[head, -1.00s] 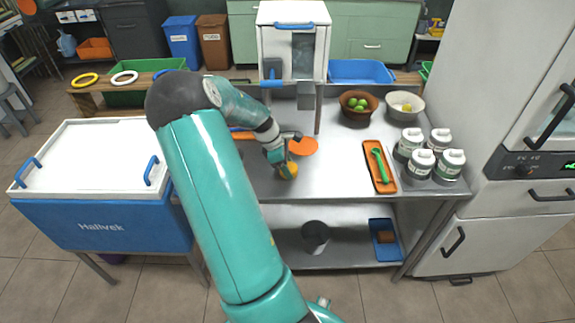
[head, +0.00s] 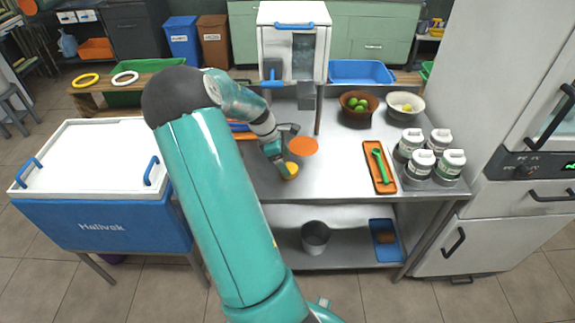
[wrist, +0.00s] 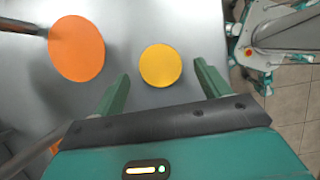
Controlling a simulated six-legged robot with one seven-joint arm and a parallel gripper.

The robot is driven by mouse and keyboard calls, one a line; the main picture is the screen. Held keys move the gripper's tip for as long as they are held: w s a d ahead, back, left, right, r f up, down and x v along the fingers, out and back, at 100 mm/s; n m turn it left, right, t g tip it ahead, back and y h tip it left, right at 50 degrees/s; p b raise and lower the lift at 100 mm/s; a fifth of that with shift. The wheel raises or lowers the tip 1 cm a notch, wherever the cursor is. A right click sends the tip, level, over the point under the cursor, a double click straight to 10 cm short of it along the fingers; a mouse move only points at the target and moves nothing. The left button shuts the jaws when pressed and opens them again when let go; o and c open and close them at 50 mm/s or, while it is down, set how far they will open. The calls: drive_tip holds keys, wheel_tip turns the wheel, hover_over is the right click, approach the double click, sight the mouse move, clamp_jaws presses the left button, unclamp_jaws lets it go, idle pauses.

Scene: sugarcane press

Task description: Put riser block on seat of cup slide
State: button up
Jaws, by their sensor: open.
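A round yellow block (head: 291,170), which looks like the riser block, stands near the front edge of the steel table. In the wrist view its flat top (wrist: 160,66) lies between the fingertips, apart from both. A flat orange disc (head: 303,146), possibly the seat of the cup slide, lies just behind it; it also shows at left in the wrist view (wrist: 77,48), with a dark bar beside it. My gripper (wrist: 161,78) is open, its fingers either side of the yellow block's near side. In the head view my gripper (head: 280,168) partly hides the block's left side.
The white press cabinet (head: 292,45) stands behind on the table. An orange tray with a green spoon (head: 380,167) and several lidded jars (head: 437,155) are at right. Bowls (head: 357,109) stand at the back. A grey bucket (head: 315,237) sits on the lower shelf.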

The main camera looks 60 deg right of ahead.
drive_tip(key=v, duration=0.9)
drive_tip(key=shift+a+r, duration=0.1)
drive_tip(key=w+a+r+m+t, duration=0.1)
drive_tip(key=w+a+r+t, duration=0.2)
drive_tip(key=a, duration=0.6)
drive_tip(key=w+a+r+m+t, duration=0.1)
drive_tip(key=w+a+r, duration=0.1)
drive_tip(key=a+r, duration=0.45)
drive_tip(key=w+a+r+m+t, duration=0.1)
drive_tip(key=w+a+r+t, duration=0.15)
drive_tip(key=a, duration=0.75)
drive_tip(key=s+a+r+m+t+y, duration=0.1)
drive_tip(key=s+a, duration=0.3)
drive_tip(key=a, duration=0.6)
drive_tip(key=s+a+r+m+t+y, duration=0.1)
drive_tip(key=s+a, duration=0.3)
drive_tip(key=a, duration=0.7)
drive_tip(key=shift+r+t, duration=0.45)
drive_tip(key=shift+r, duration=0.35)
drive_tip(key=shift+o, duration=0.4)
drive_tip(key=shift+s+a, duration=0.35)
drive_tip(key=shift+a, duration=0.1)
